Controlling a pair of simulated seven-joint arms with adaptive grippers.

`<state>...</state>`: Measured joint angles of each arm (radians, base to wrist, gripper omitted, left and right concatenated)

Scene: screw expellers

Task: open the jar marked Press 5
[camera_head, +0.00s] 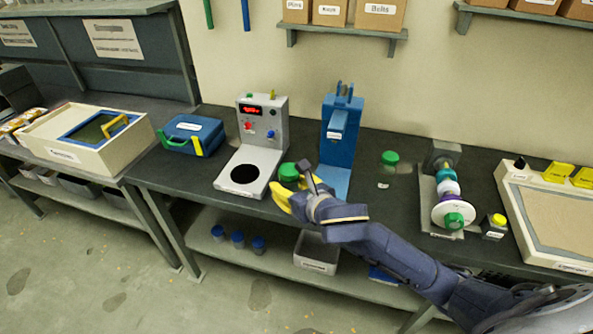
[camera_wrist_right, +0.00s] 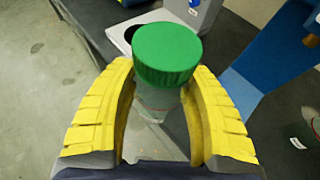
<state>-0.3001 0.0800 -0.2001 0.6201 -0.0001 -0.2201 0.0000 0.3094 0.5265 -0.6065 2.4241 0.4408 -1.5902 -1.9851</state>
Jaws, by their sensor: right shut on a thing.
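A clear jar with a green screw lid (camera_wrist_right: 167,53) stands between the yellow fingers of my right gripper (camera_wrist_right: 160,110), which is shut on its glass body. The lid is on the jar. In the head view the same green lid (camera_head: 289,171) shows at the yellow fingertips, by the bench's front edge. A second jar with a green lid (camera_head: 390,158) stands further right on the bench with a small label (camera_head: 383,185) in front. I cannot read which jar is marked Press 5. My left gripper is not in view.
A grey machine (camera_head: 262,130) with a round black plate stands left of the held jar, and a blue press (camera_head: 340,135) stands just behind right. A blue case (camera_head: 192,132) is further left. A grey device with a white-purple wheel (camera_head: 449,190) stands right.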

